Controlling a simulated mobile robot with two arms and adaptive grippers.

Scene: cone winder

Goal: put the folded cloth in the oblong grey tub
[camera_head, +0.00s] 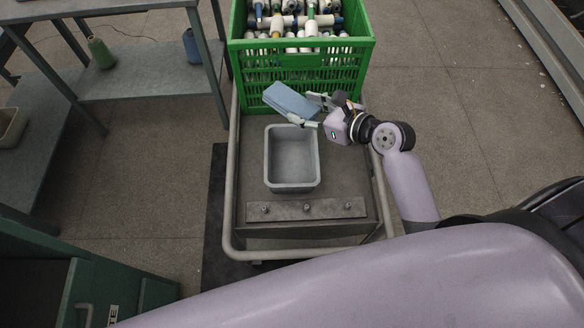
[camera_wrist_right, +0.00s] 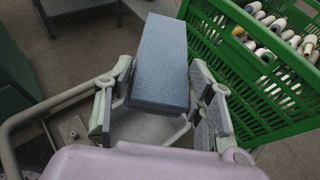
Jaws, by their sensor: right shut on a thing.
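The folded cloth (camera_head: 290,102) is a flat blue-grey block. It also shows in the right wrist view (camera_wrist_right: 162,62), between the fingers. My right gripper (camera_head: 310,110) is shut on the cloth and holds it tilted above the far end of the tub. The oblong grey tub (camera_head: 292,186) is open, looks empty and stands on the trolley. In the right wrist view the tub (camera_wrist_right: 150,128) is partly hidden below the cloth and fingers. My left gripper is not in view.
A green crate (camera_head: 300,64) full of cones and bobbins stands at the trolley's far end, close behind the cloth. The trolley (camera_head: 262,232) has a raised tube rail and a strip with several knobs in front of the tub. A bench (camera_head: 150,82) stands at left.

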